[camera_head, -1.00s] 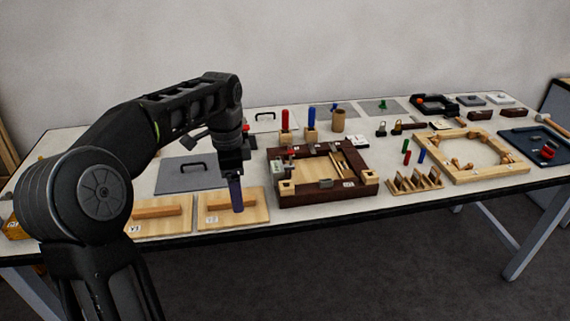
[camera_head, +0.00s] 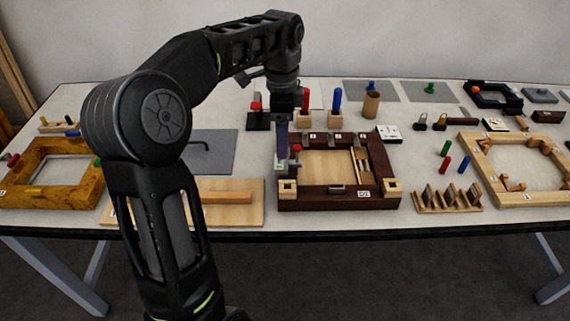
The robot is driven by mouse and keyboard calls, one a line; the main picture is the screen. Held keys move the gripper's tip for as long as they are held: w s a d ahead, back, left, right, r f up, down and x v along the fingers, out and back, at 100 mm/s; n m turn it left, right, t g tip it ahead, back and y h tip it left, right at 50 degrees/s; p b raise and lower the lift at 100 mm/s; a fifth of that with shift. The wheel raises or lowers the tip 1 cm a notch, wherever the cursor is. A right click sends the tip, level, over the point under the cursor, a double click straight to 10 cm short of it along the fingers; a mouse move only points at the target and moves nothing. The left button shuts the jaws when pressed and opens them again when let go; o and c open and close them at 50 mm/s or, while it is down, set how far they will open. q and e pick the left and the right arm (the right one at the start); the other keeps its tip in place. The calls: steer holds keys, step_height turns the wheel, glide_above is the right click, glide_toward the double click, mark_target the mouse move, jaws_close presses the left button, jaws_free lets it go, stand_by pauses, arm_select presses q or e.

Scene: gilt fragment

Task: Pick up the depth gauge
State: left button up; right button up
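My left gripper (camera_head: 283,148) points down at the left side of a dark brown wooden frame (camera_head: 374,150) with a light wood floor. A narrow purple-blue strip hangs below its wrist; I cannot tell whether this is a finger seen edge-on or something held. I cannot tell whether the strip touches the frame. I cannot surely pick out the depth gauge; it may be hidden by the gripper. My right gripper is out of view.
A yellow-brown frame (camera_head: 85,173) lies at the left and a pale octagonal frame (camera_head: 480,150) at the right. A slotted wooden rack (camera_head: 448,204) stands near the front edge. Red (camera_head: 306,97) and blue (camera_head: 337,98) handles stand upright behind the dark frame.

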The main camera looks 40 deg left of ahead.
mark_target(282, 161)
arm_select(q)
steer(key=shift+w+f, duration=0.1)
steer(key=shift+f, duration=1.25)
steer(key=shift+f, duration=0.1)
steer(key=shift+f+p, duration=0.3)
steer(key=shift+f, duration=0.05)
step_height(282, 161, down, 4)
steer(key=shift+f+p, duration=0.15)
steer(key=shift+p, duration=0.25)
steer(key=shift+c, duration=0.6)
steer(key=c, duration=1.6)
step_height(282, 161, up, 10)
